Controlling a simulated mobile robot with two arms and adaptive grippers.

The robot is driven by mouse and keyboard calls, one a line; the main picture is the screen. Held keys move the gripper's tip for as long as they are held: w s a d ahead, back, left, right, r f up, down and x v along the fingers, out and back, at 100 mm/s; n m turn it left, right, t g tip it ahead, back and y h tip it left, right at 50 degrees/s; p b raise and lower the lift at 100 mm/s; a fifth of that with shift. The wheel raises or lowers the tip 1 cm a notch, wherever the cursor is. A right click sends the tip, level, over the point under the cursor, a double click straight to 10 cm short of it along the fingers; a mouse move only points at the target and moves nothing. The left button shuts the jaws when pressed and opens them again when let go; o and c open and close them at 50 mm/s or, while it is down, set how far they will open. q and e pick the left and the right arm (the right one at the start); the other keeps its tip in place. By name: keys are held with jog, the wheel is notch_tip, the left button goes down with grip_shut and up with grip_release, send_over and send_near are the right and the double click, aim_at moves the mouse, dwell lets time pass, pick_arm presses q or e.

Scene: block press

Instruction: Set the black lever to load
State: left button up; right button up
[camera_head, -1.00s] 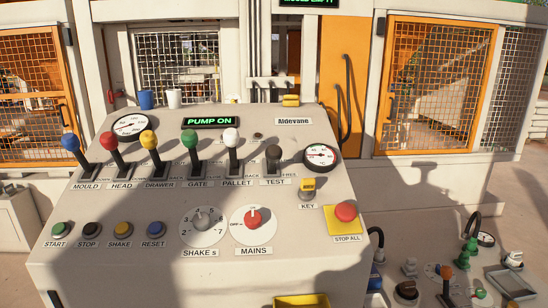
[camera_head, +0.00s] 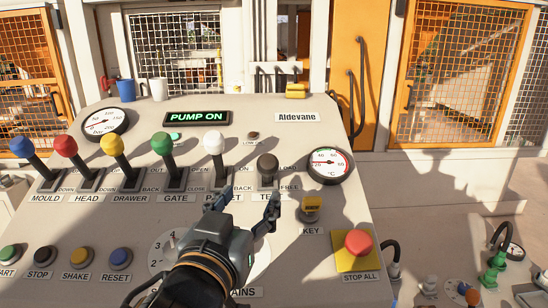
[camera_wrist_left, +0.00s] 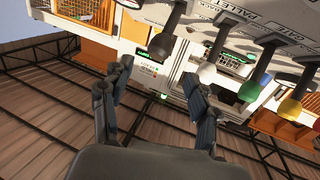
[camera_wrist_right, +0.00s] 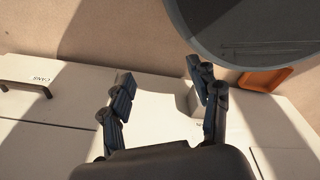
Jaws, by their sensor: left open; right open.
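The black lever (camera_head: 267,163) stands in the TEST slot on the sloped control panel (camera_head: 310,110), between labels that read LOAD above and FREE below. Its dark round knob also shows in the left wrist view (camera_wrist_left: 161,46), just beyond the fingertips. My left gripper (camera_head: 244,203) is open and empty, just below the lever in the head view and apart from it. Its right finger overlaps the lower end of the TEST label. My right gripper (camera_wrist_right: 159,76) is open and empty in the right wrist view, and out of the head view.
The white PALLET lever (camera_head: 214,143) stands close on the left, with the green GATE lever (camera_head: 162,145) beyond it. The yellow key (camera_head: 311,204) and red STOP ALL button (camera_head: 358,242) are to the right. A temperature gauge (camera_head: 329,165) is right of the lever. The display (camera_head: 197,117) reads PUMP ON.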

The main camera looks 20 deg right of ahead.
aim_at(265, 170)
pick_arm(q)
jog(key=p+x, duration=0.1)
jog(key=x, duration=0.4)
jog(key=p+x, duration=0.1)
jog(key=x, duration=0.2)
jog(key=shift+w+r+p, duration=0.2)
jog(key=shift+r+p, duration=0.05)
jog(key=shift+p, duration=0.1)
jog(key=shift+p+x, duration=0.35)
jog(key=shift+x, duration=0.8)
jog(key=shift+w+d, duration=0.2)
jog(key=shift+w, duration=0.1)
jog(key=shift+w+d, duration=0.15)
jog(key=shift+w, duration=0.05)
jog(key=shift+w+d+f, duration=0.1)
jog(key=shift+w, duration=0.1)
jog(key=shift+s, duration=0.1)
jog(key=c, duration=1.1)
grip_shut()
pick_arm(e)
jog(key=s+a+r, duration=0.2)
jog(key=s+r, duration=0.1)
jog(key=s, duration=0.1)
jog(key=shift+a+r+g, duration=0.3)
jog(key=shift+r, duration=0.05)
